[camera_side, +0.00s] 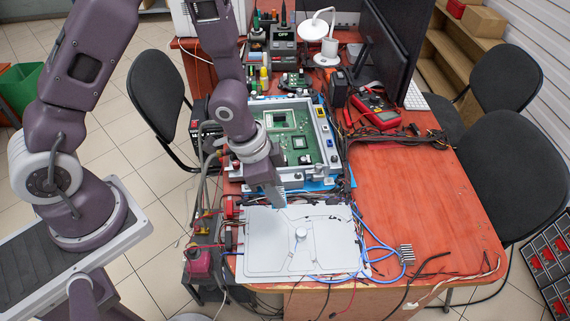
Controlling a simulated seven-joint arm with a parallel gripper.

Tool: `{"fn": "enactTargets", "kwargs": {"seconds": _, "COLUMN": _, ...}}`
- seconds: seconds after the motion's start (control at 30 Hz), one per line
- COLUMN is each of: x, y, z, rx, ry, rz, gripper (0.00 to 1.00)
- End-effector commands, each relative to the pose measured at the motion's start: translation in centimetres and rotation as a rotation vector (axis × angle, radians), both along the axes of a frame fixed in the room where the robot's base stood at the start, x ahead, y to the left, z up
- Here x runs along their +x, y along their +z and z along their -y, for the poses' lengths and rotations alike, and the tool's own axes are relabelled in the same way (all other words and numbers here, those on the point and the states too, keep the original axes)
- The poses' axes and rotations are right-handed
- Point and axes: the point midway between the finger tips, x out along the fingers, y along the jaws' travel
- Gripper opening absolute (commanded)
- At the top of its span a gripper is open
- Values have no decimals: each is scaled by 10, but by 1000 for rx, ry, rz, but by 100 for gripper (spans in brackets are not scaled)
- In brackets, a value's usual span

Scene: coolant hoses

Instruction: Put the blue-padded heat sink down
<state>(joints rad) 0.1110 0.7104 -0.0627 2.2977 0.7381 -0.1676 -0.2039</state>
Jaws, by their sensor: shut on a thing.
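My gripper (272,186) hangs down over the back edge of a silver plate (262,262), in front of the open circuit-board unit. It is shut on a small grey piece, taken to be the blue-padded heat sink (278,198). The piece is small in this view and hard to part from the fingers; no blue pad shows on it. I cannot tell whether it touches the plate. The open unit (322,150) holds a green board with chips and has a light metal frame.
A small finned metal block (405,252) lies by looped blue hose (378,240) right of the plate. A red multimeter (376,108) and dark cables sit behind. Monitors (385,45) stand at the back. The orange table (430,195) is clear on the right. Loose wires hang over the front edge.

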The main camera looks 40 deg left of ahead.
Motion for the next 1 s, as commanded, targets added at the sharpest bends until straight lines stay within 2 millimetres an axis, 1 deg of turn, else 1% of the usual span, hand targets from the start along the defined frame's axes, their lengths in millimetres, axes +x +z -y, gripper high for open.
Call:
{"fn": "enactTargets", "kwargs": {"seconds": 0.03, "x": 20, "y": -3, "z": -9, "rx": -6, "ry": 15, "rz": 2, "gripper": 0}}
{"fn": "enactTargets", "kwargs": {"seconds": 0.07, "x": 32, "y": -5, "z": -14, "rx": -6, "ry": 13, "rz": 1, "gripper": 0}}
{"fn": "enactTargets", "kwargs": {"seconds": 0.17, "x": 83, "y": -12, "z": -36, "rx": -9, "ry": 20, "rz": 1, "gripper": 0}}
{"fn": "enactTargets", "kwargs": {"seconds": 0.2, "x": 104, "y": -13, "z": -46, "rx": -9, "ry": 24, "rz": 0, "gripper": 0}}
{"fn": "enactTargets", "kwargs": {"seconds": 0.27, "x": 135, "y": -13, "z": -64, "rx": -8, "ry": 29, "rz": 1, "gripper": 0}}
{"fn": "enactTargets", "kwargs": {"seconds": 0.3, "x": 155, "y": -12, "z": -77, "rx": -7, "ry": 31, "rz": 2, "gripper": 0}}
{"fn": "enactTargets", "kwargs": {"seconds": 0.4, "x": 196, "y": -4, "z": -109, "rx": -5, "ry": 33, "rz": 3, "gripper": 0}}
{"fn": "enactTargets", "kwargs": {"seconds": 0.5, "x": 221, "y": 8, "z": -133, "rx": -4, "ry": 28, "rz": 3, "gripper": 0}}
{"fn": "enactTargets", "kwargs": {"seconds": 0.6, "x": 233, "y": 17, "z": -148, "rx": -3, "ry": 21, "rz": 2, "gripper": 0}}
{"fn": "enactTargets", "kwargs": {"seconds": 0.67, "x": 236, "y": 15, "z": -152, "rx": -3, "ry": 16, "rz": -1, "gripper": 0}}
{"fn": "enactTargets", "kwargs": {"seconds": 0.83, "x": 237, "y": -23, "z": -154, "rx": -3, "ry": 15, "rz": -4, "gripper": 0}}
{"fn": "enactTargets", "kwargs": {"seconds": 0.9, "x": 237, "y": -35, "z": -154, "rx": -2, "ry": 15, "rz": -3, "gripper": 0}}
{"fn": "enactTargets", "kwargs": {"seconds": 1.0, "x": 237, "y": -47, "z": -154, "rx": -1, "ry": 15, "rz": -2, "gripper": 0}}
